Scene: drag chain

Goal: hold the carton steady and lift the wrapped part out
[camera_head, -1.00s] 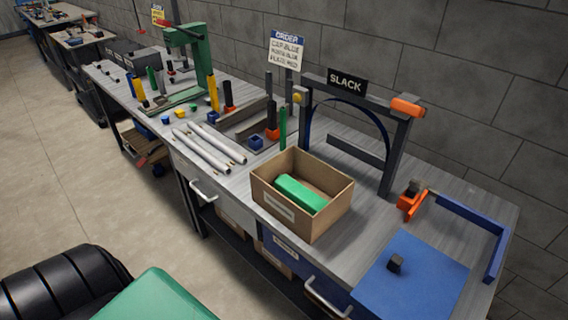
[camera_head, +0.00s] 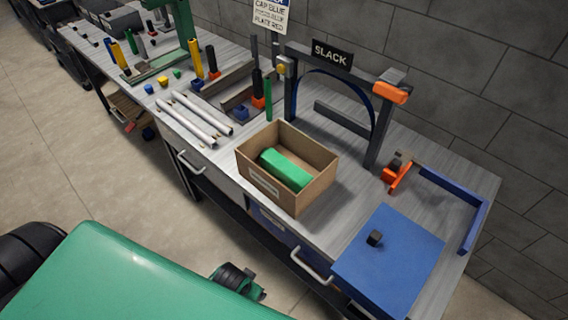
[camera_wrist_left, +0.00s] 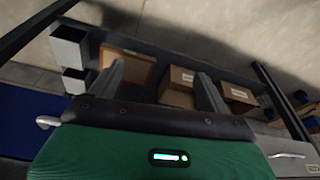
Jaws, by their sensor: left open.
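An open brown carton (camera_head: 318,194) with a white label stands on the bench in the head view. The green wrapped part (camera_head: 286,169) lies inside it, slightly tilted across the floor of the carton. My left gripper (camera_wrist_left: 161,84) shows in the left wrist view with its two fingers apart and nothing between them. It faces the shelf under the bench, away from the open carton. I cannot make out its fingertips in the head view. My right gripper is in neither view.
White tubes (camera_head: 195,118) lie left of the carton. The SLACK frame (camera_head: 377,135) stands behind it, an orange clamp (camera_head: 397,176) and blue plate (camera_head: 390,262) to the right. Closed cartons (camera_wrist_left: 181,88) sit on the under-bench shelf. Drawer handles (camera_head: 311,268) stick out in front.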

